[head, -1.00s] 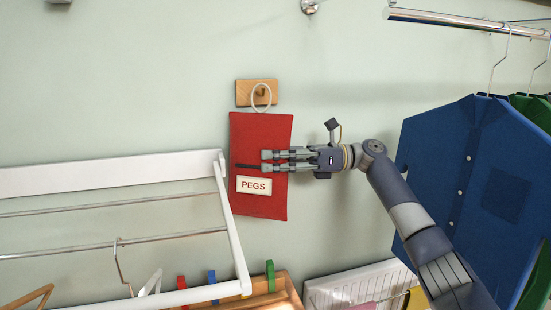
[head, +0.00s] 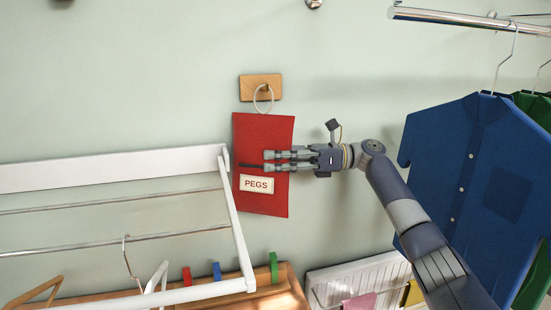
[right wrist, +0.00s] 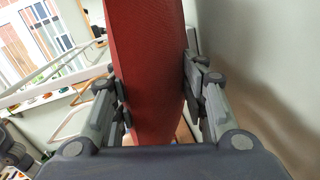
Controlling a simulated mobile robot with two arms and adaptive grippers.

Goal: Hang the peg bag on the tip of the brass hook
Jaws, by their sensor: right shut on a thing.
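The peg bag (head: 262,135) is a flat red pouch with a white PEGS label and a pale ring (head: 256,106) at its top. It hangs upright, slightly tilted, in front of the wall. The small brass hook (head: 264,88) sits on a wooden block (head: 246,88). The top of the ring overlaps the hook in the head view; I cannot tell whether it is around the hook or in front of it. My right gripper (head: 267,160) is shut on the bag's right side; the right wrist view shows the red bag (right wrist: 148,70) between its fingers. My left gripper is not in view.
A white drying rack (head: 110,168) stands at left, beside the bag. A wooden box (head: 285,295) with coloured pegs is below. A blue shirt (head: 455,170) hangs from a rail (head: 440,17) at right. The wall around the block is clear.

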